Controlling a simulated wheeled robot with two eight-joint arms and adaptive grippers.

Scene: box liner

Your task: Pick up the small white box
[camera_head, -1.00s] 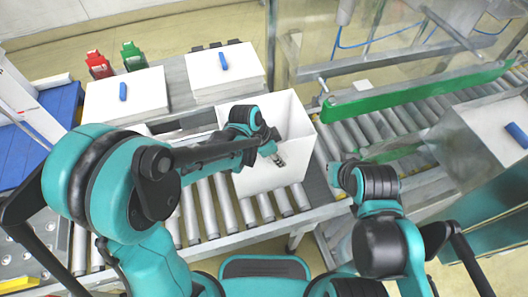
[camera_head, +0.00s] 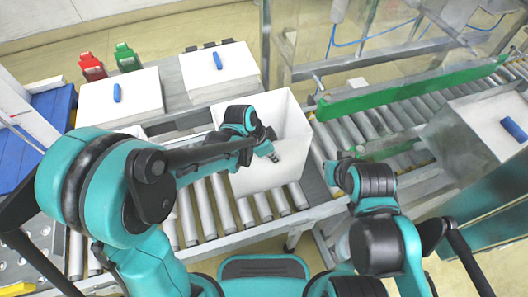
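A white open-topped box (camera_head: 263,181) stands on the roller conveyor in front of me. My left gripper (camera_head: 273,157) is small and dark and reaches over and into the open top of this box. I cannot tell whether its fingers are apart, and I see nothing clearly held in it. My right gripper is hidden behind or cropped by its own arm, on the right of the box. No separate small white box shows clearly; the inside of the open box is partly covered by my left arm.
White stacks with blue pieces on top lie behind the conveyor, one at left (camera_head: 122,101) and one at centre (camera_head: 219,73). A red holder (camera_head: 91,66) and a green holder (camera_head: 127,57) stand behind. A green bar (camera_head: 410,88) crosses the rollers at right.

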